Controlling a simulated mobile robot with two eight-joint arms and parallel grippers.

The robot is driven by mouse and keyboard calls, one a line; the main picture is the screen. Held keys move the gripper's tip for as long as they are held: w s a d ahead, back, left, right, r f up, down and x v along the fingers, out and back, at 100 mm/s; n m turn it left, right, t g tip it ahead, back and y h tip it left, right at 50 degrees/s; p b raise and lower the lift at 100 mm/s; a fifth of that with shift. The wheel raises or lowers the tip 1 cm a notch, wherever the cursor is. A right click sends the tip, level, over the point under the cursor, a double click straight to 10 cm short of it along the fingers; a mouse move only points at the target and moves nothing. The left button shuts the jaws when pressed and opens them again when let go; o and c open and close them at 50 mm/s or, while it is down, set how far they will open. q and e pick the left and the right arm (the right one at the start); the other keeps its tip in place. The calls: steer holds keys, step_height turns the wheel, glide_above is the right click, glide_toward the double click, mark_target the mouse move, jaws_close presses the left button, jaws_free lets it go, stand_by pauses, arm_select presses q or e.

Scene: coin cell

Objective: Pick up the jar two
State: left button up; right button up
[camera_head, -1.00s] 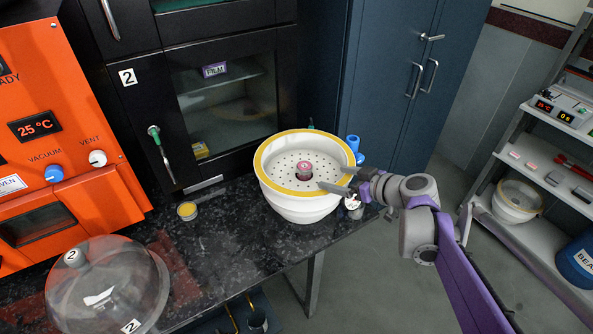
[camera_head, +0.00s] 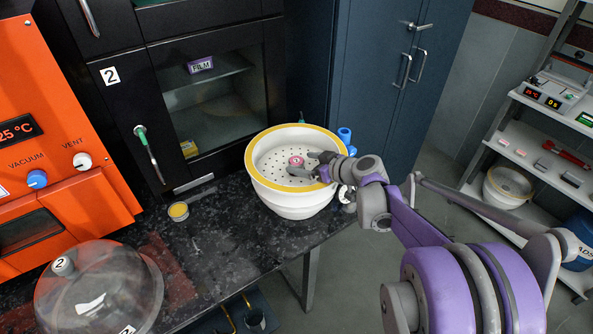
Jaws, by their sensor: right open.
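A small jar (camera_head: 296,161) with a pink-red top sits on the perforated plate inside a white bowl (camera_head: 290,205) with a yellow rim. I cannot read a number on the jar. My right gripper (camera_head: 304,167) reaches over the bowl's right rim from the right. Its jaws are open, with one finger behind and right of the jar and the other in front of it. The jar is at or just beyond the fingertips; I cannot tell whether they touch it. The jar's lower part is partly hidden. My left gripper is not in view.
A clear dome lid (camera_head: 98,290) marked 2 lies on the dark counter (camera_head: 215,240) at the left. A small yellow-topped container (camera_head: 179,211) stands left of the bowl. A blue object (camera_head: 345,136) is behind the bowl. An orange oven (camera_head: 50,150) stands at far left.

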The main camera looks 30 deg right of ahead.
steer(key=shift+w+a+f, duration=0.15)
steer(key=shift+w+f, duration=0.1)
steer(key=shift+w, duration=0.3)
jaws_close()
